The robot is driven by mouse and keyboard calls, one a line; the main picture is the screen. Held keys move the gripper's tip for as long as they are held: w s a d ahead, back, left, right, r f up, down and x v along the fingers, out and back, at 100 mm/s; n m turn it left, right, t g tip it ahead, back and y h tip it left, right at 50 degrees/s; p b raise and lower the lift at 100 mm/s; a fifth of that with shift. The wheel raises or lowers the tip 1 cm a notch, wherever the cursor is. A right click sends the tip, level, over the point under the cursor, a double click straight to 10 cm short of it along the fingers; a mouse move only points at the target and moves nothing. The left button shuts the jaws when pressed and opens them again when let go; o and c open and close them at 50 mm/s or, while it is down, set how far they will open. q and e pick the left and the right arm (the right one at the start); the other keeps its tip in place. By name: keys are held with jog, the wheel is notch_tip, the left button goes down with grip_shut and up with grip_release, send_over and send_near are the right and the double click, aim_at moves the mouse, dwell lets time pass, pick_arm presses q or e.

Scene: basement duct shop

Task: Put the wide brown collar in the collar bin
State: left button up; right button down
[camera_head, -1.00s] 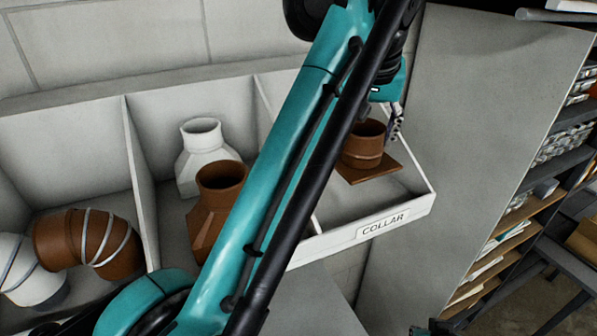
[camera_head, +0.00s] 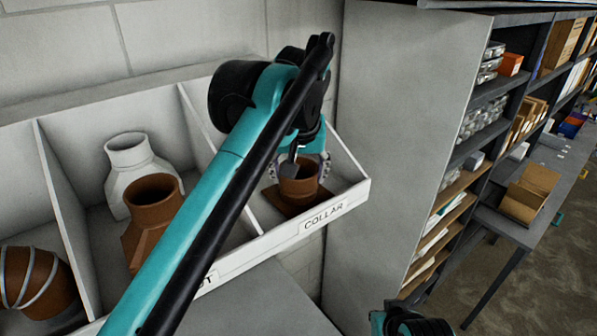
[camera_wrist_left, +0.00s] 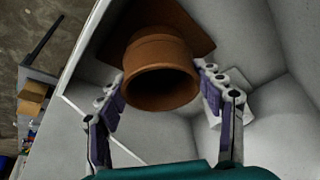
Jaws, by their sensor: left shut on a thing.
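The wide brown collar (camera_head: 299,185) has a round neck on a square flange. It is inside the collar bin (camera_head: 348,197), the right-hand compartment with the COLLAR label. I cannot tell whether its flange touches the bin floor. My left gripper (camera_head: 298,168) reaches in from above and is shut on the collar's neck. In the left wrist view the collar (camera_wrist_left: 160,75) sits between the two fingers (camera_wrist_left: 165,95), its round opening facing the camera. My left arm hides part of the bin.
The compartment to the left holds a white fitting (camera_head: 137,175) and a brown one (camera_head: 150,205). A brown elbow (camera_head: 38,280) lies further left. A grey panel (camera_head: 395,130) stands right of the bin, with shelves (camera_head: 490,130) beyond. A pale shape (camera_wrist_left: 214,97) shows behind one finger.

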pick_arm(q)
jog(key=shift+a, duration=0.1)
jog(key=o, duration=1.3)
jog(key=shift+f, duration=0.1)
jog(key=v, duration=1.2)
jog(key=shift+w, duration=0.1)
